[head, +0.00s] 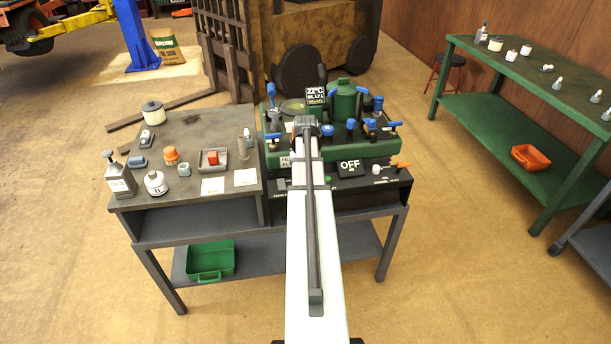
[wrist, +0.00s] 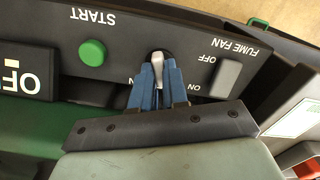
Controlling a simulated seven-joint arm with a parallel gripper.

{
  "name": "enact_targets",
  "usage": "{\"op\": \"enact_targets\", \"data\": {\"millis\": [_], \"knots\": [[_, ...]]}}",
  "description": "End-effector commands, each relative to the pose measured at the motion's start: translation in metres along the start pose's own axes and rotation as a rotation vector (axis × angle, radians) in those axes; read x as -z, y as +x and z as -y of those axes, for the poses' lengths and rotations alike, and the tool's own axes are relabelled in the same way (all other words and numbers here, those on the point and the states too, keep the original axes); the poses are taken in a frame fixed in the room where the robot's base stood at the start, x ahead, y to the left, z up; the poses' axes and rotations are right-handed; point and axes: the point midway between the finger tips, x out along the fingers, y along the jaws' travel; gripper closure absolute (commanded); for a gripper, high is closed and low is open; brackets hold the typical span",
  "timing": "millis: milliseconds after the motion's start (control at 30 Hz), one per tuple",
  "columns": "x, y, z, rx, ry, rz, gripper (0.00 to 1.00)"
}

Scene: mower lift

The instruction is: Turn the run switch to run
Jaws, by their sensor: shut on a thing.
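The run switch (wrist: 157,63) is a pale grey lever on a dark round base in the wrist view. It points nearly straight down the picture, toward my gripper. My gripper (wrist: 158,90) has its blue fingers shut on either side of the lever. Lettering beside it is mostly covered by the fingers, so I cannot read which position it marks. The dark control panel (wrist: 120,42) shows upside down, with the green START button (wrist: 92,52) left of the lever. In the head view my arm hides the switch and the fingertips.
The grey FUME FAN rocker (wrist: 226,76) is right of the lever in the wrist view. A display reading OFF (head: 349,166), a white knob (head: 376,170) and an orange lever (head: 401,164) are right of my arm. Bottles and small items crowd the grey bench (head: 200,127) at left.

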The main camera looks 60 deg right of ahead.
Motion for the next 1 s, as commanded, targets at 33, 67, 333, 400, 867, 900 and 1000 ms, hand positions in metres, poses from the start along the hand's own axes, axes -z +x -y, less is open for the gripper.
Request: {"op": "enact_targets", "data": {"millis": [33, 67, 333, 400, 867, 900, 1000], "knots": [[0.0002, -0.0002, 0.0002, 0.001, 0.033, 0.0, 1.0], [0.0002, -0.0003, 0.0002, 0.001, 0.057, 0.0, 1.0], [0.0003, -0.0003, 0.0002, 0.001, 0.307, 0.0, 1.0], [0.0003, -0.0004, 0.0002, 0.001, 0.374, 0.0, 1.0], [0.0005, -0.0005, 0.0002, 0.0, 0.756, 0.0, 1.0], [0.0005, -0.0005, 0.0002, 0.0, 0.78, 0.0, 1.0], [0.0006, -0.0005, 0.0001, 0.0, 0.831, 0.0, 1.0]]}}
